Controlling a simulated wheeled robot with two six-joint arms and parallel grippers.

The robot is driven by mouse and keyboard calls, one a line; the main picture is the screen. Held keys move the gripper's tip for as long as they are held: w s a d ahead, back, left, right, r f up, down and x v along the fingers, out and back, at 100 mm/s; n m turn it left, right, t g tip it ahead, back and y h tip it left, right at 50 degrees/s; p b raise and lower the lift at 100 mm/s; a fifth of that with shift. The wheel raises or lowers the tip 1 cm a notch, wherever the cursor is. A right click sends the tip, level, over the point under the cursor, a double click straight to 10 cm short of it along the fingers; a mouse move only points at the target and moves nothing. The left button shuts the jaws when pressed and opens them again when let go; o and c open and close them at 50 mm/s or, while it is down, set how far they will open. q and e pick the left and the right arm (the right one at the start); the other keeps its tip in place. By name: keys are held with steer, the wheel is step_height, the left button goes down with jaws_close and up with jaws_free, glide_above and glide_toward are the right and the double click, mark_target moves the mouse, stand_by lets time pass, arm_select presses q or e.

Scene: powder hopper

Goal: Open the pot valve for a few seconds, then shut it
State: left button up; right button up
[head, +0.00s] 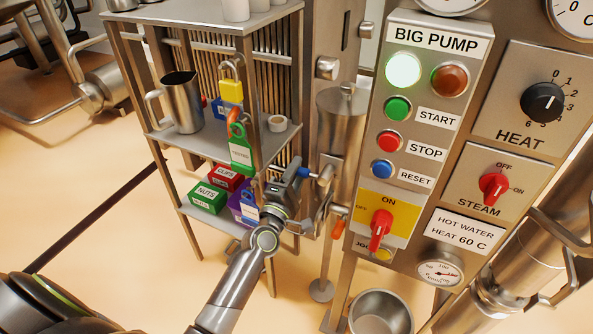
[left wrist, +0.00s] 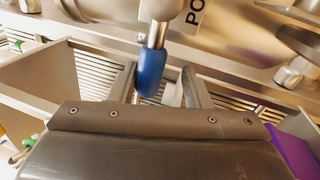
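The pot valve's blue handle (head: 304,172) sticks out to the left below the lidded steel pot (head: 342,125) in the head view. In the left wrist view the blue handle (left wrist: 151,75) hangs from a metal stem, beside a partly cut-off label starting "PO". My left gripper (head: 298,180) is at the handle. Its two fingers (left wrist: 160,88) stand apart on either side of the handle, with a clear gap on the right side; the left finger is close to it. The gripper is open. My right gripper is not in view.
A control panel (head: 480,120) with buttons and red knobs stands right of the pot. An orange handle (head: 340,230) is just below the valve. A shelf (head: 215,130) with a jug, padlocks and boxes stands at left. An open steel vessel (head: 380,296) is below.

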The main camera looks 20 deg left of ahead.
arm_select(q)
steer(key=shift+s+a, duration=0.1)
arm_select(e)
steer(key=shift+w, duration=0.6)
arm_select(q)
steer(key=shift+s+f, duration=0.1)
steer(key=shift+s, duration=0.1)
steer(key=b+v, duration=0.8)
steer(key=v, duration=0.8)
steer(key=shift+s, duration=0.4)
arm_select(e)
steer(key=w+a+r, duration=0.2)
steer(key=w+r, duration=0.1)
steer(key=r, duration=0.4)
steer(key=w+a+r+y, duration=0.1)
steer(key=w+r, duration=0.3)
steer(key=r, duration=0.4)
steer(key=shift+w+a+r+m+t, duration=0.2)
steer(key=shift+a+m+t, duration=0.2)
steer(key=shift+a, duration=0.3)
arm_select(q)
steer(key=shift+f, duration=0.1)
